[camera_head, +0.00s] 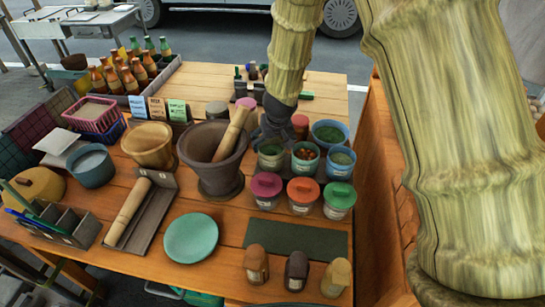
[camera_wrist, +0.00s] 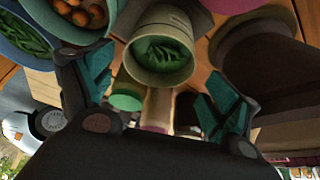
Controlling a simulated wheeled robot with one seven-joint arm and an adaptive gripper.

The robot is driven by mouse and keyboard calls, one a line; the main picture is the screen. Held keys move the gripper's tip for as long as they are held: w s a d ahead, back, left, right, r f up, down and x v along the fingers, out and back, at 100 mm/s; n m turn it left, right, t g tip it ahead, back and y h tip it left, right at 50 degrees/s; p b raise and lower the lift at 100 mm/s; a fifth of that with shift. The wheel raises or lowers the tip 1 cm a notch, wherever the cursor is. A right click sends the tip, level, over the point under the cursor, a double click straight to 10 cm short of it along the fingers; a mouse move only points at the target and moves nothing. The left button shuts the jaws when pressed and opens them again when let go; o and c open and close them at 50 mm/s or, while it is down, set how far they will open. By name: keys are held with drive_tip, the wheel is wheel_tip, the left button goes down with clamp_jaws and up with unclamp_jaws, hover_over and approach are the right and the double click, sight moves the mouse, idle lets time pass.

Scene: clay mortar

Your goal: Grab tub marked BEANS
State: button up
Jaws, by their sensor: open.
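My gripper (camera_head: 277,132) is open and empty, pointing down at the back edge of a group of small tubs. In the wrist view my gripper (camera_wrist: 156,82) has its two teal-padded fingers apart, with a pale green tub (camera_wrist: 160,75) of green pods showing between them. This looks like the left open tub (camera_head: 270,164) in the head view. Beside it stand a tub of orange-brown round pieces (camera_head: 305,165) and a blue-rimmed tub of green pieces (camera_head: 339,171). The tub labels are too small to read, so I cannot tell which says BEANS.
Pink-lidded (camera_head: 266,185), red-lidded (camera_head: 303,190) and green-lidded (camera_head: 340,194) tubs stand in front. A blue tub (camera_head: 329,142) stands behind. A dark mortar (camera_head: 219,182) with a pestle is close on the left. A dark green mat (camera_head: 296,239) lies bare in front.

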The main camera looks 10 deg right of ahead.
sight(272, 147)
drive_tip(key=shift+p+x, duration=0.45)
drive_tip(key=shift+x, duration=2.15)
drive_tip(key=shift+d, duration=0.1)
drive_tip(key=shift+s, duration=0.1)
drive_tip(key=shift+c, duration=0.3)
drive_tip(key=shift+r, duration=0.1)
drive_tip(key=c, duration=0.9)
drive_tip(key=shift+c, duration=0.2)
